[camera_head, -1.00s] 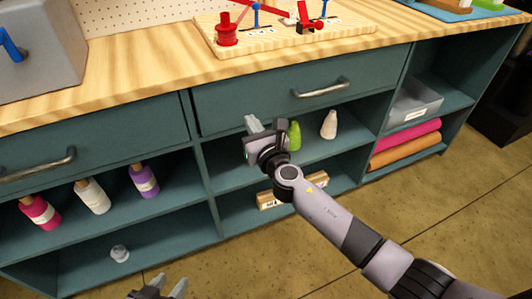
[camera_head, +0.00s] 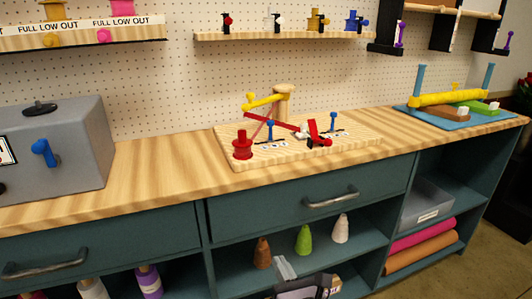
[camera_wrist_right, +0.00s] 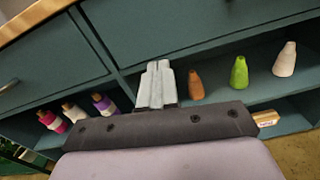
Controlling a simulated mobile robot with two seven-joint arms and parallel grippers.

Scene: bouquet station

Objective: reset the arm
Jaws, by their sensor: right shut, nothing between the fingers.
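My right gripper (camera_head: 286,268) is at the bottom of the head view, in front of the cabinet's middle open shelf. Its two grey fingers are together with nothing between them; they also show in the right wrist view (camera_wrist_right: 157,85). A brown cone-shaped bottle (camera_head: 262,253) stands on the shelf behind the fingertips, with a green one (camera_head: 304,240) and a white one (camera_head: 341,229) to its right. In the wrist view the brown bottle (camera_wrist_right: 196,85) is just right of the fingers, apart from them. My left gripper is not in view.
The wooden counter (camera_head: 170,165) holds a grey box with a blue lever (camera_head: 60,150), a wooden board with red and blue parts (camera_head: 300,140) and a blue tray (camera_head: 470,117). Drawer handles (camera_head: 331,197) stick out. Below right are a grey bin (camera_head: 425,205) and coloured rolls (camera_head: 420,240).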

